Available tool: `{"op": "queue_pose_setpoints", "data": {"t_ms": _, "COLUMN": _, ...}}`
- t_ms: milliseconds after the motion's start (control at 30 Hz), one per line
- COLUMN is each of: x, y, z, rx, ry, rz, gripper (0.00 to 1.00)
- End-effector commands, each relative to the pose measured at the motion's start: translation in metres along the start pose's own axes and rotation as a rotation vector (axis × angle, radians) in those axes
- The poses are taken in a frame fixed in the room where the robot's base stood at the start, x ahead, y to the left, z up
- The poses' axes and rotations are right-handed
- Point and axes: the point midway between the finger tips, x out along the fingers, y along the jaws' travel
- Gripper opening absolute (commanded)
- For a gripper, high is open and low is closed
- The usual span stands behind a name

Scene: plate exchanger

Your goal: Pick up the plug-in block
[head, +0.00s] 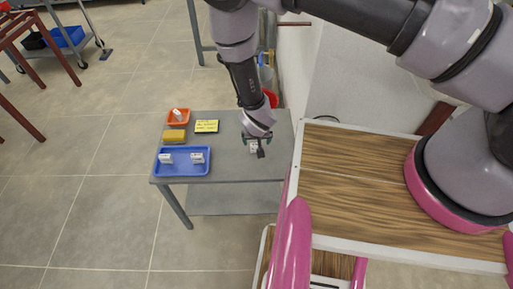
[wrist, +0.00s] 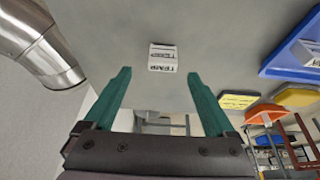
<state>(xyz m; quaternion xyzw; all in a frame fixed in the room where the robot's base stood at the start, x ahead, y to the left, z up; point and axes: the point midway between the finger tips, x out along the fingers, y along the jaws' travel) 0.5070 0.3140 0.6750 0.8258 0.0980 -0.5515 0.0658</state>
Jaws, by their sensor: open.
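A small white plug-in block (wrist: 163,57) with black "TEMP" lettering sits on the grey table top. In the wrist view it lies ahead of my gripper (wrist: 160,74), in line with the gap between the two green fingers. The fingers are open and nothing is between them. In the head view my gripper (head: 257,139) is over the right part of the grey table (head: 228,162), and the block (head: 253,148) shows just below it, partly hidden by the gripper. I cannot tell the exact height of the fingertips above the table.
A blue tray (head: 182,172) with two white blocks lies at the table's front left. The table around the TEMP block is clear.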

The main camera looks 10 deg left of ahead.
Motion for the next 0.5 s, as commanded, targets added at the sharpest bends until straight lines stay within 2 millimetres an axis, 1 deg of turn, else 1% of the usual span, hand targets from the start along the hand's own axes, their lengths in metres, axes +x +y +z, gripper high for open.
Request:
{"op": "queue_pose_setpoints", "data": {"t_ms": 167, "x": 0.013, "y": -0.001, "z": 0.0, "rx": 0.001, "ry": 0.0, "rz": 0.0, "gripper": 0.9}}
{"op": "queue_pose_setpoints", "data": {"t_ms": 400, "x": 0.049, "y": -0.002, "z": 0.001, "rx": 0.0, "ry": -0.001, "rz": 0.002, "gripper": 0.9}}
{"op": "queue_pose_setpoints", "data": {"t_ms": 500, "x": 0.057, "y": -0.003, "z": 0.0, "rx": 0.001, "ry": 0.0, "rz": 0.0, "gripper": 0.9}}
